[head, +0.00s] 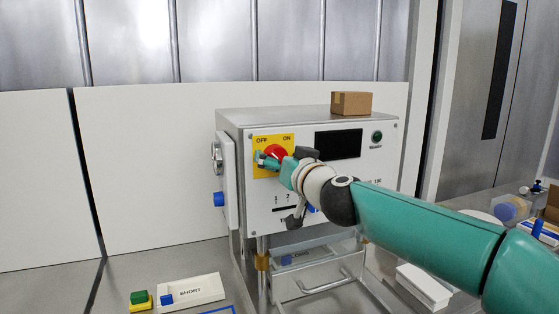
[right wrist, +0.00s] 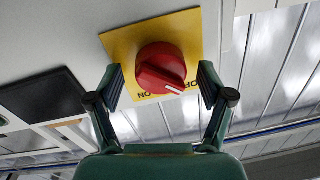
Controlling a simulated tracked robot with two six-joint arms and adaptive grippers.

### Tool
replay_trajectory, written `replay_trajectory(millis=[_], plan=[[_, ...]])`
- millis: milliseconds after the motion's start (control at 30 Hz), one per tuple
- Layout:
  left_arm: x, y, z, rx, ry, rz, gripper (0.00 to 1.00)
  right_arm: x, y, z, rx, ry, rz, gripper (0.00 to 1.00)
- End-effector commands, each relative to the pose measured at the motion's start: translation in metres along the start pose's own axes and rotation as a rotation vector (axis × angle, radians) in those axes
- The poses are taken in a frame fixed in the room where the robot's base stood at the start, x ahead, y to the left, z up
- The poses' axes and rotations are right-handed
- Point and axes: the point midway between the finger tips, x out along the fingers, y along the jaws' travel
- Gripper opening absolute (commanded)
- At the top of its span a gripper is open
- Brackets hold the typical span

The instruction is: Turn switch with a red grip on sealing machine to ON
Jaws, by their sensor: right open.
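The sealing machine (head: 232,118) stands in the middle of the head view. Its yellow plate (head: 274,140) is marked OFF on the left and ON on the right. The switch with a red grip (head: 277,151) sits on the plate, partly hidden by my gripper in the head view. In the right wrist view, the red grip (right wrist: 158,66) shows a white mark pointing toward the OFF lettering, seen upside down. My right gripper (head: 262,159) is open at the plate, its fingers (right wrist: 160,84) either side of the grip with gaps visible. My left gripper is not in view.
A small cardboard box (head: 351,103) sits on the machine. A dark display (head: 338,144) and green button (head: 377,136) are on its panel. A blue knob (head: 219,198) sticks out at its left. A SHORT tray (head: 204,287) and green-yellow block (head: 140,300) lie at front left.

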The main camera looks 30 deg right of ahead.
Motion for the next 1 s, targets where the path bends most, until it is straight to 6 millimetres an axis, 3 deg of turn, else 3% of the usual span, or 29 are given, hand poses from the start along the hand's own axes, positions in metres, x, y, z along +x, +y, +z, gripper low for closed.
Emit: replay_trajectory(millis=[167, 500, 1000], plan=[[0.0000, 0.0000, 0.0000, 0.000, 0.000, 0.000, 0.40, 0.0000, -0.0003, 0.0001, 0.000, 0.000, -0.001, 0.76], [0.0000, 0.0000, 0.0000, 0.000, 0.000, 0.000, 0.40, -0.0001, -0.0005, 0.0002, 0.000, 0.000, -0.001, 0.20], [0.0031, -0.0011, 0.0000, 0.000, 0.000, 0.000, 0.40, -0.0001, 0.0002, 0.0012, 0.111, 0.006, -0.001, 0.19]])
